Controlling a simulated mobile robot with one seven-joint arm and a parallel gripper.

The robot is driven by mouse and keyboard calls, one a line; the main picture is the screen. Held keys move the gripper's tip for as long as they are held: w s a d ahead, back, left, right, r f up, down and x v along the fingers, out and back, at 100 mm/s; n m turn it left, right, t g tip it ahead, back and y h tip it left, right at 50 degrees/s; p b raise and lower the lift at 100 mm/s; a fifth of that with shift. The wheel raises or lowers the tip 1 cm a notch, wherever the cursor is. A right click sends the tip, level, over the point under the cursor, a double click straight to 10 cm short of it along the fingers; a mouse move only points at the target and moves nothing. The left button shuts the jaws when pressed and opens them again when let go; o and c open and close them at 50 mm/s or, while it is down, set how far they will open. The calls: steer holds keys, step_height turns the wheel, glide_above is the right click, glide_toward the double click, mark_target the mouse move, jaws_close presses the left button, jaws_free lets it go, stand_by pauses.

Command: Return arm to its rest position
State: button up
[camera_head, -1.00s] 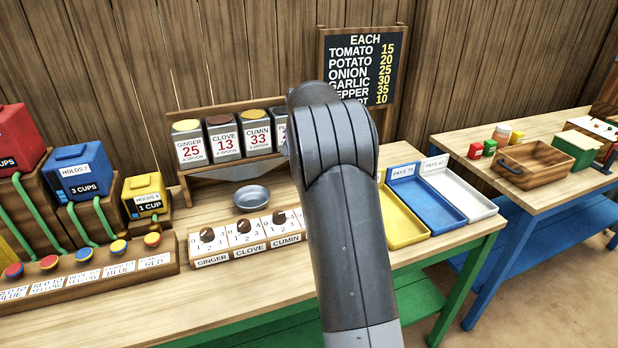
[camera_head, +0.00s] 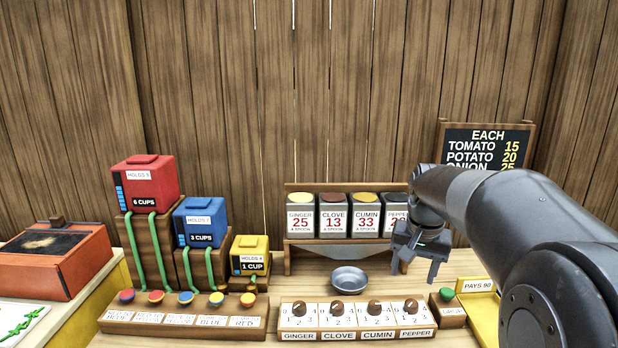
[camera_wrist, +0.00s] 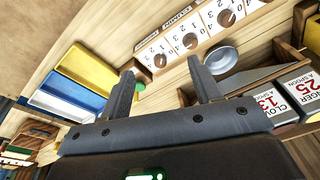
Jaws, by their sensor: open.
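My gripper (camera_head: 421,262) hangs at the end of my bent arm, above the stall table near the pepper canister. Its two fingers are apart with nothing between them. In the wrist view my gripper (camera_wrist: 165,92) also shows open and empty, with the bare wooden table (camera_wrist: 120,35) beyond it. My arm comes in from the right of the head view and hides part of the price board and the table's right side.
A spice rack (camera_head: 340,243) and a metal bowl (camera_head: 349,279) stand left of my gripper. The dial panel (camera_head: 340,335) lies in front. Colored dispensers (camera_head: 200,222) and a button panel (camera_head: 180,328) stand further left. A green button (camera_head: 446,294) and yellow tray (camera_head: 486,318) are at right.

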steer(key=s+a+f+n+t, duration=0.1)
steer(key=s+a+n, duration=0.1)
steer(key=s, duration=1)
steer(key=s+a+f+n+t, duration=0.1)
steer(key=s+a, duration=0.4)
steer(key=s, duration=0.7)
steer(key=shift+f+n+t, duration=0.15)
steer(key=shift+n+t, duration=0.55)
steer(key=shift+t, duration=0.1)
steer(key=shift+c, duration=0.6)
